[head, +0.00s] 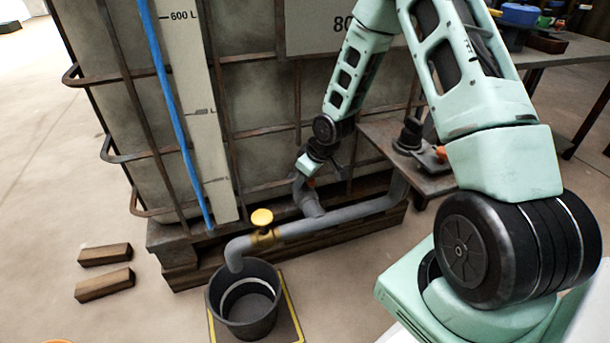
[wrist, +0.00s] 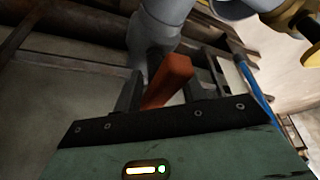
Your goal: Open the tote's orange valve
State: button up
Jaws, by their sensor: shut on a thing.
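The tote (head: 255,110) is a large caged tank with a litre scale on its front. Its orange valve handle (wrist: 172,80) stands on a grey pipe fitting (wrist: 155,40) low on the tote. My gripper (wrist: 166,85) is shut on the orange handle, with one dark finger on each side of it. In the head view my gripper (head: 308,174) reaches down to the fitting above the grey outlet pipe (head: 340,217).
A yellow valve (head: 262,218) sits on the outlet pipe, whose bent end is over a dark bucket (head: 248,322). Wooden blocks (head: 104,285) lie on the floor at left. A blue hose (head: 170,105) runs down the tote. A small shelf (head: 425,180) stands right of my gripper.

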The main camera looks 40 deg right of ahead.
jog(key=shift+a, duration=0.15)
jog(key=o, duration=0.8)
jog(key=shift+o, duration=0.2)
jog(key=p+v, duration=0.7)
jog(key=v, duration=1)
jog(key=shift+r+p, duration=0.2)
jog(key=shift+p, duration=0.2)
